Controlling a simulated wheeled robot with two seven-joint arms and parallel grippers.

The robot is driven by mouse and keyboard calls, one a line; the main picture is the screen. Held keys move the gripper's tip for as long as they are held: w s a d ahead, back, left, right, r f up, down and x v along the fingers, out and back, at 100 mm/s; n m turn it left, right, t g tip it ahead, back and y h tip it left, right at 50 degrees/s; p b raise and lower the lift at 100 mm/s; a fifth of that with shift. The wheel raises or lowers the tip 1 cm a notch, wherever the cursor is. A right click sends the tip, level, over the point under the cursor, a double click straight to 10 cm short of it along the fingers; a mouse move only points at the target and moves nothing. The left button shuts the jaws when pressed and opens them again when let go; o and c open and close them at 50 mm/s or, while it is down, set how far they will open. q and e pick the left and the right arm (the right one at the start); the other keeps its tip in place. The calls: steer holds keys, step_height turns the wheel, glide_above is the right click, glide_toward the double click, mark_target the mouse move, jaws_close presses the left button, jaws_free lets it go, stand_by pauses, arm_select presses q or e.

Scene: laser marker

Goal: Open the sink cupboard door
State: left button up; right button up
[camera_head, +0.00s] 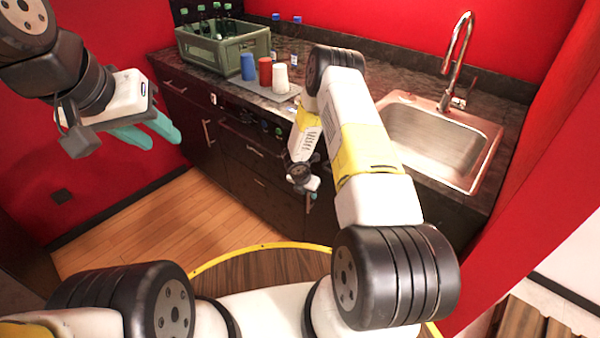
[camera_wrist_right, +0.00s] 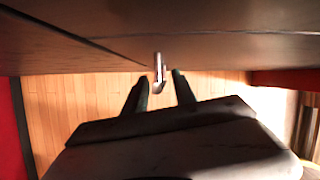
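The sink cupboard's dark front (camera_head: 455,212) lies below the sink, largely hidden behind my right arm in the head view. In the right wrist view a dark panel (camera_wrist_right: 225,50) fills the top, with a short metal handle (camera_wrist_right: 158,72) standing out from it. My right gripper (camera_wrist_right: 160,90) is open. Its two dark fingers point at the panel, one on each side of the handle, with gaps visible; I see no grip on it. In the head view this gripper (camera_head: 310,184) is small and partly hidden. My left gripper (camera_head: 164,141) is open and empty, its teal fingers in the air at the left.
A steel sink (camera_head: 430,135) with a tap (camera_head: 458,60) is set in the dark counter. A green crate (camera_head: 225,45) of bottles and several cups stand at the back left. Drawers with bar handles (camera_head: 207,132) line the front. Wooden floor (camera_head: 140,225) is clear at left.

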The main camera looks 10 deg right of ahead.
steer(key=shift+w+d+f, duration=0.1)
steer(key=shift+f, duration=0.15)
jaws_close()
stand_by(1.4)
